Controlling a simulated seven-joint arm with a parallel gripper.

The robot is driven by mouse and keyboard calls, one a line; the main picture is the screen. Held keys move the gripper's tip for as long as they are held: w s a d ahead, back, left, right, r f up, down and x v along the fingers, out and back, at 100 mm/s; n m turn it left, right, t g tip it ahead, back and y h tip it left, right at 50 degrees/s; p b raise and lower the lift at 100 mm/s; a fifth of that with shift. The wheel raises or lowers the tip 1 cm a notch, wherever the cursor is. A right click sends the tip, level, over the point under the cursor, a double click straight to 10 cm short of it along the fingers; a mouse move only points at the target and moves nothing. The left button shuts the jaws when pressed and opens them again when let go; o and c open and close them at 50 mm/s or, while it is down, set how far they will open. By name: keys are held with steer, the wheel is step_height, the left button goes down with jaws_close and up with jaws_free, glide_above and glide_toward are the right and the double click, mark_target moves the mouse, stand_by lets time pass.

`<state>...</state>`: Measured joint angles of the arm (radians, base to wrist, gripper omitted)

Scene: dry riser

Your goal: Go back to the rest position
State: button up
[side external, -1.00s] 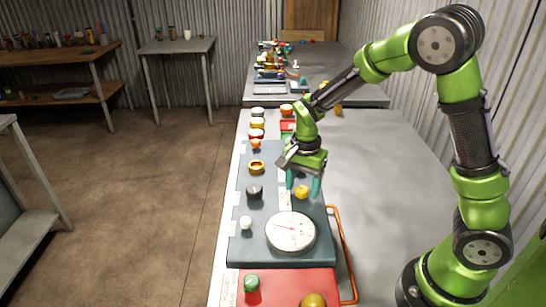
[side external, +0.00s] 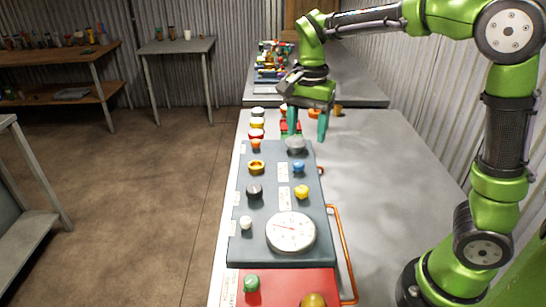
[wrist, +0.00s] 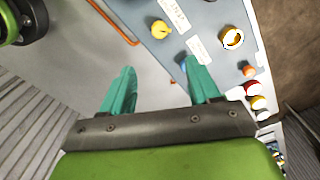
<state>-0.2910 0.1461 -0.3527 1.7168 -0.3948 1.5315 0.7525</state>
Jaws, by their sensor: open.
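My gripper (side external: 307,122) is open and empty, with its teal fingers pointing down above the far end of the grey panel (side external: 262,232). In the wrist view my gripper (wrist: 159,88) shows both fingers apart with nothing between them. The panel carries a round white gauge (side external: 291,232), a yellow knob (side external: 301,192), a blue knob (side external: 299,167), a black knob (side external: 254,191), a yellow ring fitting (side external: 256,167) and a white knob (side external: 246,222). The wrist view shows the yellow knob (wrist: 160,29) and the ring fitting (wrist: 232,38) on the panel. The fingers appear clear of the panel.
A red panel (side external: 275,290) with a green knob (side external: 251,283) lies at the near end. An orange pipe (side external: 343,255) runs along the panel's right side. The grey table (side external: 390,180) is bare to the right. Cluttered tables stand behind.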

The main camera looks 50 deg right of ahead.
steer(key=shift+r, duration=0.3)
steer(key=s+a+n+t+y, duration=0.1)
steer(key=s+a+n+t, duration=0.1)
steer(key=s+n, duration=0.3)
steer(key=s+a+r+n+t+y, duration=0.1)
steer(key=s+a+n+t, duration=0.1)
steer(key=s+n+t, duration=0.3)
steer(key=s, duration=0.4)
steer(key=shift+n, duration=0.3)
steer(key=shift+a, duration=0.1)
